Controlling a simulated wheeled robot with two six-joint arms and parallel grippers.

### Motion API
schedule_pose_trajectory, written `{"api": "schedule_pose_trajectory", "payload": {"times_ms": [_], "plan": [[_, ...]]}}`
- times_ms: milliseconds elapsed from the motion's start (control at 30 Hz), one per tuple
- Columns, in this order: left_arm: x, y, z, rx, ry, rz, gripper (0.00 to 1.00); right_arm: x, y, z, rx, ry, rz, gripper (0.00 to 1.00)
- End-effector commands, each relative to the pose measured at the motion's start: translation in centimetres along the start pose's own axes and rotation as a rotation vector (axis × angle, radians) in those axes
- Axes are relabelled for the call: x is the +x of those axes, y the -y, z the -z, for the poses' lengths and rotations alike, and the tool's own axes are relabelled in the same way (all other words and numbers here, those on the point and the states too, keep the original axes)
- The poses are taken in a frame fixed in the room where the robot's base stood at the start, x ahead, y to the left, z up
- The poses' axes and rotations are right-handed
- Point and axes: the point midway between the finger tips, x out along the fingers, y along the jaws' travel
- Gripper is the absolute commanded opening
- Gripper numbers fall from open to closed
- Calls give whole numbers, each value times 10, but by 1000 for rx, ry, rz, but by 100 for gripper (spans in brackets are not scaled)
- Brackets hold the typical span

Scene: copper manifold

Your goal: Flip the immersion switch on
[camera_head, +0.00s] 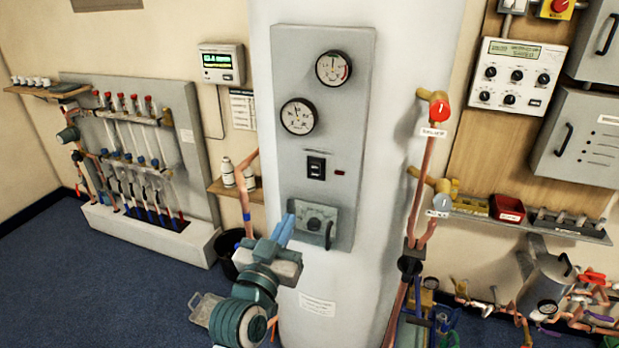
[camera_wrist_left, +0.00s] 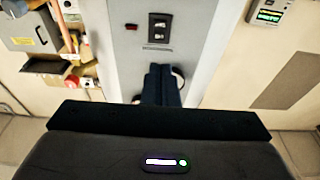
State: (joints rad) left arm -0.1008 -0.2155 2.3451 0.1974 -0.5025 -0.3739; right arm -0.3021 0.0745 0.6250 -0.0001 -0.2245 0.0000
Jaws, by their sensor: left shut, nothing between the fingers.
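The immersion switch (camera_head: 316,168) is a small black rocker on the grey panel (camera_head: 290,65) fixed to the white cylinder. I cannot make out which way the rocker is tipped. A small dark red lamp (camera_head: 340,173) sits to its right. My left gripper (camera_head: 285,226), with blue fingers, is shut and empty. In the head view it shows below and left of the switch, in front of the panel's lower part. In the left wrist view, which is upside down, the switch (camera_wrist_left: 158,27) appears apart from the closed fingers (camera_wrist_left: 163,85). My right gripper is not in view.
Two round gauges (camera_head: 334,68) sit above the switch, and a grey dial box (camera_head: 315,222) with a handle below it. Copper pipe with a red valve knob (camera_head: 440,110) runs to the right. A shelf with white bottles (camera_head: 228,172) is at left.

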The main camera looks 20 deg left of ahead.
Motion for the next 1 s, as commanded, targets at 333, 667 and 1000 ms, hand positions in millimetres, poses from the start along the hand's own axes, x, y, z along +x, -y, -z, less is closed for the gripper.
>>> {"api": "schedule_pose_trajectory", "payload": {"times_ms": [333, 667, 1000], "plan": [[56, 0, 5, 2, -1, -1, 0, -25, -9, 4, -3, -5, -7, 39], [119, 0, 4, 1, 0, 0, 0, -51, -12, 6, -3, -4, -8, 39], [139, 0, 0, 0, 0, 2, 0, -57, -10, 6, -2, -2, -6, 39]]}}
